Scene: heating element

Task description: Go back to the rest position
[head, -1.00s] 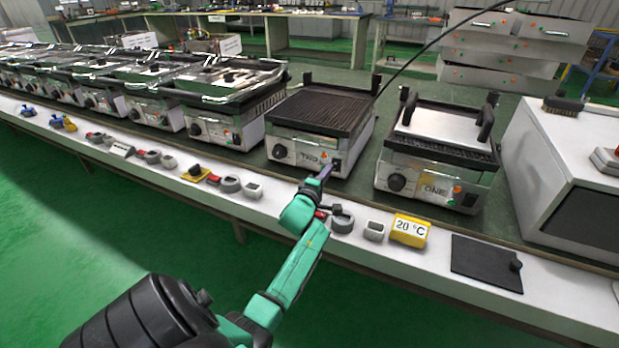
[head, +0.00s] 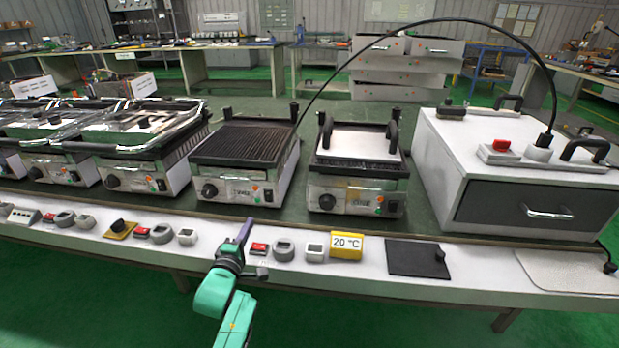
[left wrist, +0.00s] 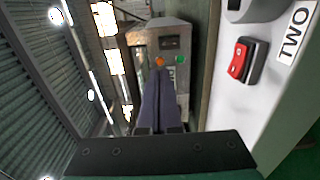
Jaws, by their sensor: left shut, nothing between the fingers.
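My left gripper (head: 243,236) is at the front shelf, left of a red switch (head: 259,248), with its purple fingers pointing toward the grill units. In the left wrist view the fingers (left wrist: 161,95) lie together, shut and empty. The red switch (left wrist: 242,60) is to their right on the white shelf, beside a label reading TWO. Beyond the fingertips is a unit front with an orange and a green light (left wrist: 170,61). The fingers look apart from the switch. My right gripper is not in view.
A ribbed grill (head: 244,148) and a grill with a white plate (head: 357,150) stand behind the shelf (head: 400,290). A grey ring, a white square part, a yellow 20 °C display (head: 346,246) and a black plate (head: 418,258) sit rightward. A white drawer box (head: 470,150) is at right.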

